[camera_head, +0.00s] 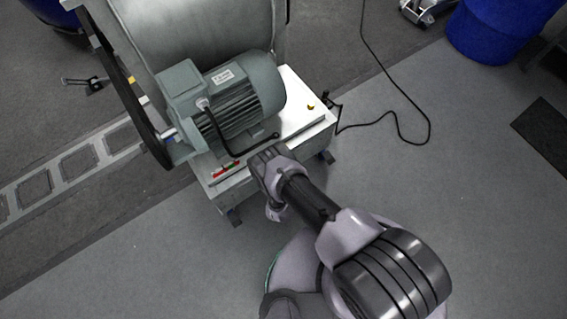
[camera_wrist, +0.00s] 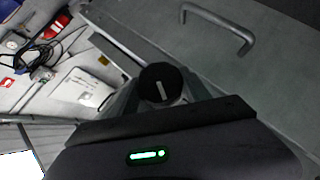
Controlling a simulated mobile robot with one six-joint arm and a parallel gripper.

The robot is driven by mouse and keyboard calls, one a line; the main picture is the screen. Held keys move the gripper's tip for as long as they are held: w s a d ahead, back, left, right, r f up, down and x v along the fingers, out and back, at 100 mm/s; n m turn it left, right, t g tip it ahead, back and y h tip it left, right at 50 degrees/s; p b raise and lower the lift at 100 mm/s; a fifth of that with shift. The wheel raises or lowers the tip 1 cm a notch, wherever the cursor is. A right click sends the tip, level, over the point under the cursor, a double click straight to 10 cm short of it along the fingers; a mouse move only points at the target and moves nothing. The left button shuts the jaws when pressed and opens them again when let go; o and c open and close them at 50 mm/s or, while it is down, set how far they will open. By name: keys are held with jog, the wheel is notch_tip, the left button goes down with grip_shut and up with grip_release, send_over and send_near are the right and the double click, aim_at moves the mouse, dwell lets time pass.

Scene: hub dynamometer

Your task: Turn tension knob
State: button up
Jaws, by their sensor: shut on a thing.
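The tension knob (camera_wrist: 160,83) is a round black dial with a pale pointer line, in the middle of the wrist view. The pointer stands nearly upright in the picture, leaning slightly. My gripper (camera_wrist: 162,96) has its fingers on either side of the knob and is shut on it. In the head view my gripper (camera_head: 262,170) is at the front edge of the white dynamometer cart (camera_head: 303,112), below the motor. The knob is hidden behind my gripper there.
A grey motor (camera_head: 238,95) sits on the cart beside a large drum (camera_head: 200,30). A grey bar handle (camera_wrist: 240,40) is near the knob. A black cable (camera_head: 395,90) lies on the floor, and a blue barrel (camera_head: 495,30) stands far right. The floor right of the cart is mostly open.

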dwell(0.4)
jog(key=o, duration=1.4)
jog(key=p+v, duration=0.7)
jog(key=v, duration=1)
jog(key=w+a+r+m+g+y, duration=0.1)
jog(key=w+a+r+m+g, duration=0.15)
jog(key=w+m+g, duration=0.4)
jog(key=w+d+r+n+g+y, duration=0.1)
jog(key=w+d+r+n+g, duration=0.15)
jog(key=d+r, duration=0.35)
jog(key=shift+t, duration=0.4)
jog(key=b+x, duration=0.2)
jog(key=x, duration=0.3)
jog(key=b+x, duration=0.3)
jog(key=x, duration=0.3)
jog(key=a+b+x, duration=0.1)
jog(key=b+x, duration=0.1)
jog(key=x, duration=0.4)
jog(key=shift+w+f+b, duration=0.1)
jog(key=shift+w+b, duration=0.2)
jog(key=shift+b, duration=0.1)
